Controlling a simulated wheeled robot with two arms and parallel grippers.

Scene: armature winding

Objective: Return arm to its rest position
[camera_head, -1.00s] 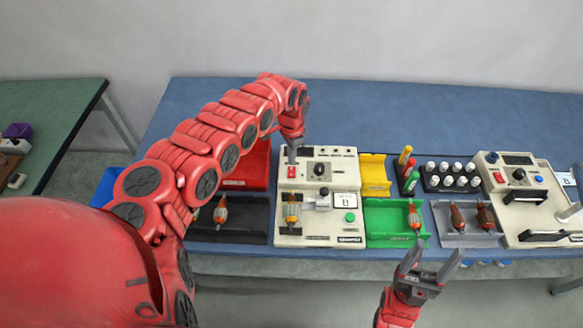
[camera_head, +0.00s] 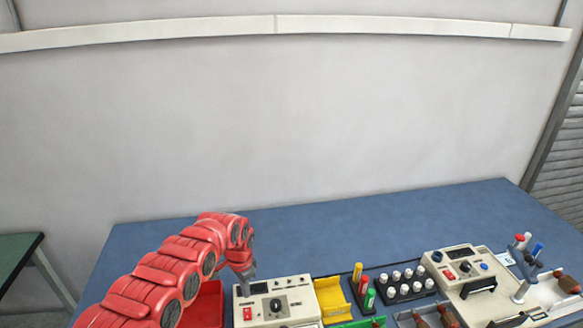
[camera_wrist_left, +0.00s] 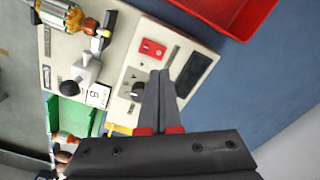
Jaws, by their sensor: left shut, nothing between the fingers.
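My left arm is red and reaches in from the left in the head view. Its gripper (camera_head: 246,275) points down over the back left part of the cream winding machine (camera_head: 295,290). In the left wrist view the two grey fingers (camera_wrist_left: 160,78) lie together, shut and empty, in front of the machine's panel. A red switch (camera_head: 247,314) sits on that panel near the fingertips, and it also shows in the left wrist view (camera_wrist_left: 152,49). I cannot tell the gap between fingertips and panel. My right gripper is out of view.
A red bin (camera_head: 207,305) stands left of the machine. A yellow tray (camera_head: 331,296), a rack of white-capped bottles (camera_head: 402,284) and a second cream machine (camera_head: 470,272) stand to the right. The back of the blue table (camera_head: 350,218) is clear.

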